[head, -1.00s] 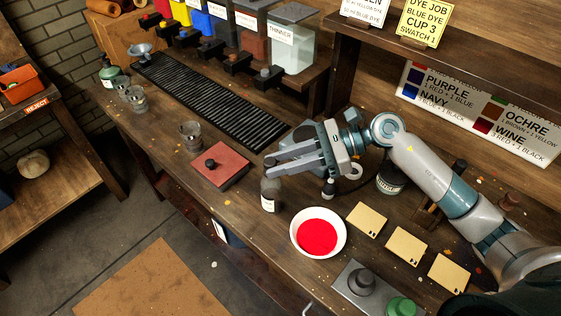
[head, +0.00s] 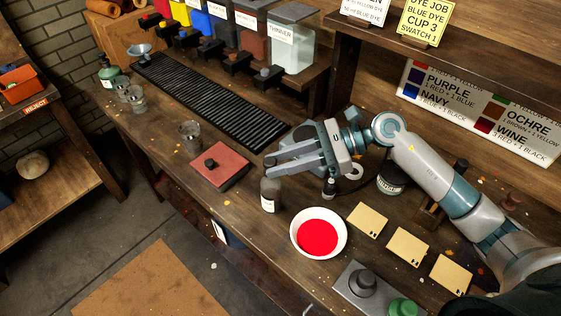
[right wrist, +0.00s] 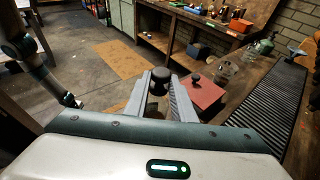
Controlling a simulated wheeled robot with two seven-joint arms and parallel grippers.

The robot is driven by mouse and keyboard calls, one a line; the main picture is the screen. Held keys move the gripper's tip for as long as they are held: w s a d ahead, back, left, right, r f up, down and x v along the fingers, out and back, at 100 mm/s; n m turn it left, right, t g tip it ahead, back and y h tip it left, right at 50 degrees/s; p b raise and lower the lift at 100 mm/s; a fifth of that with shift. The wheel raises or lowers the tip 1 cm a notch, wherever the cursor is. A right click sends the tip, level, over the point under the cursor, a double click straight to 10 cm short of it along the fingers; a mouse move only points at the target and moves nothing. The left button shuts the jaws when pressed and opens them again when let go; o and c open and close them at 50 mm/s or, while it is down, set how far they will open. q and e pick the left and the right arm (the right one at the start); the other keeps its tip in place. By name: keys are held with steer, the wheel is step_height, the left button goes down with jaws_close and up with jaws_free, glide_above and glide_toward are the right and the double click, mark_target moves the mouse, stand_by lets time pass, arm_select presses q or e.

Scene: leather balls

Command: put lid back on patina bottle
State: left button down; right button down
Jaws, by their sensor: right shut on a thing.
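The patina bottle (head: 269,197), small and dark with a pale label, stands upright on the bench left of the white bowl. My right gripper (head: 267,168) is directly above the bottle, its fingers pointing left. In the right wrist view a round black lid (right wrist: 159,84) sits between the fingertips, and the gripper is shut on it. The fingers hide the lid in the head view, and I cannot tell whether it touches the bottle's neck. What looks like my left arm shows at the left of the right wrist view, its gripper (right wrist: 70,101) small and dark.
A white bowl of red dye (head: 318,233) stands close to the bottle's right. A red block with a black knob (head: 220,166) and a glass cup (head: 191,135) lie to the left. Pale swatch cards (head: 367,220) and a dark jar (head: 391,180) are at right.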

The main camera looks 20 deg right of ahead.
steer(key=c, duration=0.9)
jaws_free()
steer(key=shift+c, duration=0.2)
steer(key=shift+r, duration=0.15)
step_height(320, 180, up, 7)
steer(key=p, duration=0.2)
steer(key=shift+p, duration=0.35)
steer(key=shift+c, duration=0.3)
jaws_close()
stand_by(1.1)
steer(key=shift+f+b, duration=2.1)
steer(key=shift+f, duration=0.1)
